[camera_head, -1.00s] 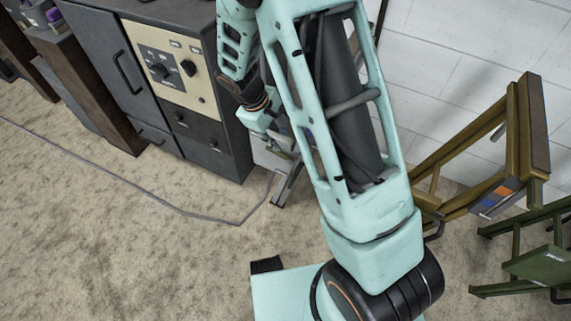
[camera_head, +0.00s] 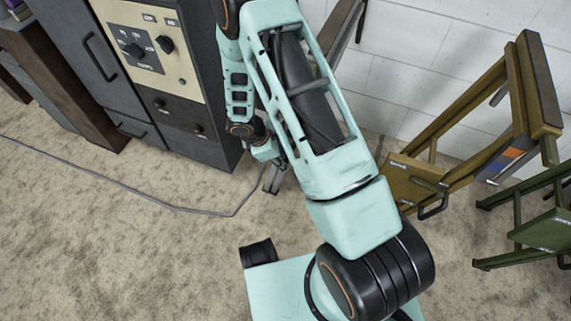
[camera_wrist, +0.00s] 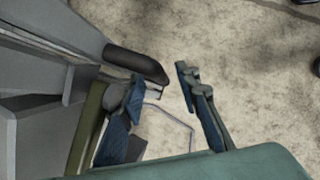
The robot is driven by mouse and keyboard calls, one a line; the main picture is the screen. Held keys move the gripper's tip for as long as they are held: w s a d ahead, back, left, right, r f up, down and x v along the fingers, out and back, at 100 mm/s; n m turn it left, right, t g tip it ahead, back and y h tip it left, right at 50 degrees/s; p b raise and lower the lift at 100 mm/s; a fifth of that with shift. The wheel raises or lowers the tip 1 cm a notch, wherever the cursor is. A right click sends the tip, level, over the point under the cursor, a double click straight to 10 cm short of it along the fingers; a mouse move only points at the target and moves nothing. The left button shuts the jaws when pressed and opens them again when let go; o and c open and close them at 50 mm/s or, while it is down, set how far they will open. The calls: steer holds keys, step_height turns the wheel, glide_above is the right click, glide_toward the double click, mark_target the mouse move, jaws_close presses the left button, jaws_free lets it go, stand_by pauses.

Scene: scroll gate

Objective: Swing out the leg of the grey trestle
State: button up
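The grey trestle is mostly hidden behind my arm in the head view; a dark beam (camera_head: 346,14) at the top, right of my arm, may be part of it. In the wrist view, grey panels (camera_wrist: 35,100) fill the left side, with a dark rounded bar (camera_wrist: 135,63) reaching toward the fingers; I cannot tell for sure that these are the trestle. My gripper (camera_wrist: 160,98) has its two blue-padded fingers apart, with floor showing between them. The dark bar's end lies near the gap, not visibly gripped. My gripper (camera_head: 273,179) is small and low beside the cabinet in the head view.
A dark cabinet (camera_head: 165,125) with a knob panel stands left of my gripper. A yellow trestle (camera_head: 515,110) and a green trestle (camera_head: 525,228) stand at the right by the white wall (camera_head: 430,60). A grey cable (camera_head: 110,183) crosses the open carpet.

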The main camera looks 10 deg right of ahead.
steer(key=shift+b+x, duration=0.3)
steer(key=shift+x, duration=0.95)
jaws_close()
